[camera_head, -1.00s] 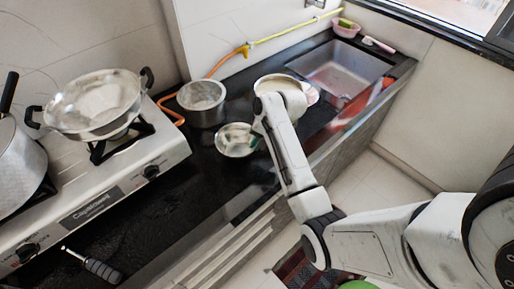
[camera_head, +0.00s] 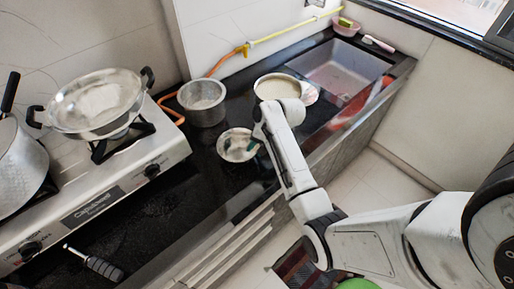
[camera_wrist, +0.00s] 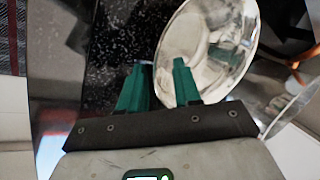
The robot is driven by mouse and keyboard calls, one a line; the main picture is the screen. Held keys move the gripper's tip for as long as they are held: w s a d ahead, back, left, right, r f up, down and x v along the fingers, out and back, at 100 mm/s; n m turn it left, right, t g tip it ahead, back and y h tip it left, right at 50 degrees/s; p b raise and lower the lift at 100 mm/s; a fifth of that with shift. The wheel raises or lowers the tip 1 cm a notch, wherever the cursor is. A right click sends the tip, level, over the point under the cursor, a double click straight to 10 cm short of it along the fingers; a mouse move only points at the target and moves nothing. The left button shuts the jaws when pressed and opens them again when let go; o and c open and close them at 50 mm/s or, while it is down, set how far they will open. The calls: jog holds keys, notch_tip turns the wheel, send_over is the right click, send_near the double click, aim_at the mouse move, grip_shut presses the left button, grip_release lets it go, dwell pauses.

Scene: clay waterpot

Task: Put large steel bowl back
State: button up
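A shiny round steel bowl (camera_head: 234,147) is at my gripper, over the black counter in front of a steel pot. In the wrist view the bowl (camera_wrist: 222,50) fills the upper right, with its inside facing the camera. My gripper (camera_wrist: 160,75) has two green fingers close together. The bowl's near rim runs between them, with the right finger over its inside. In the head view my gripper (camera_head: 258,146) is partly hidden by my wrist. I cannot tell whether the bowl touches the counter. A larger, wide steel bowl (camera_head: 97,100) sits on the stove between dark handles.
The steel pot (camera_head: 203,101) and a filled bowl (camera_head: 272,84) stand behind on the counter. The stove (camera_head: 110,195) is at left, with another pot (camera_head: 18,165). The sink (camera_head: 340,68) is at the right rear. The front counter is mostly clear; a dark-handled tool (camera_head: 100,267) lies there.

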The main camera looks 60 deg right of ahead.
jog(key=v, duration=1.2)
jog(key=s+a+f+n+g+h, duration=0.1)
jog(key=s+a+f+n, duration=0.3)
jog(key=a, duration=0.6)
jog(key=s+a+f+n+g, duration=0.2)
jog(key=s+a+f+n, duration=0.2)
jog(key=s+a+n, duration=0.5)
jog(key=shift+s+a+g+h+b, duration=0.4)
jog(key=shift+s+a, duration=0.4)
jog(key=shift+s, duration=0.4)
